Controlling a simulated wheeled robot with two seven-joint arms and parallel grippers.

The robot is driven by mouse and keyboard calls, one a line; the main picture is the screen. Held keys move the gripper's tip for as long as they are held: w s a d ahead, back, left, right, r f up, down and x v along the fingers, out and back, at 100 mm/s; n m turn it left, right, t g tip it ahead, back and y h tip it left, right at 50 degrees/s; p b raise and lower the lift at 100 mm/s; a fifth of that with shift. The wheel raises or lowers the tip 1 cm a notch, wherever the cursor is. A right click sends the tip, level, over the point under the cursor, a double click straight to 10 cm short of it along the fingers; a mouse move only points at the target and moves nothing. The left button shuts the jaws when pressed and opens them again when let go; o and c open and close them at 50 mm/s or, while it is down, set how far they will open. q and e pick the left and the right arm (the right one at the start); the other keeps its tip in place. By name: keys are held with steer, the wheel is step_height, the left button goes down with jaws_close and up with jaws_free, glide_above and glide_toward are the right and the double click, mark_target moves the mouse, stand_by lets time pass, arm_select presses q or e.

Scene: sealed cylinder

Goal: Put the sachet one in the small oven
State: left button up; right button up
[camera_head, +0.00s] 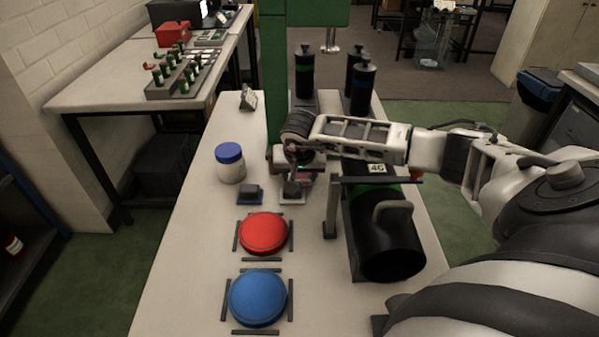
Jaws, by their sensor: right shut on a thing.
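My right gripper (292,182) reaches in from the right and points down at the middle of the table. It is shut on a small dark sachet-like piece (292,190), which is at a pale square pad (291,199); whether it touches the pad I cannot tell. A second small dark piece (249,190) sits on a blue-edged pad just to the left. A black horizontal cylinder (392,252) with a handle and a green band lies at the right; whether it is the small oven I cannot tell. My left gripper is not in view.
A red round button (263,233) and a blue one (257,297) lie in front. A white jar with a blue lid (230,163) stands left. A metal post (331,207) and the label 46 (377,168) are by the cylinder. Dark upright bottles (304,75) stand behind.

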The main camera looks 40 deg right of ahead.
steer(key=o, duration=0.5)
steer(key=shift+f, duration=0.15)
steer(key=o, duration=0.4)
steer(key=shift+o, duration=0.2)
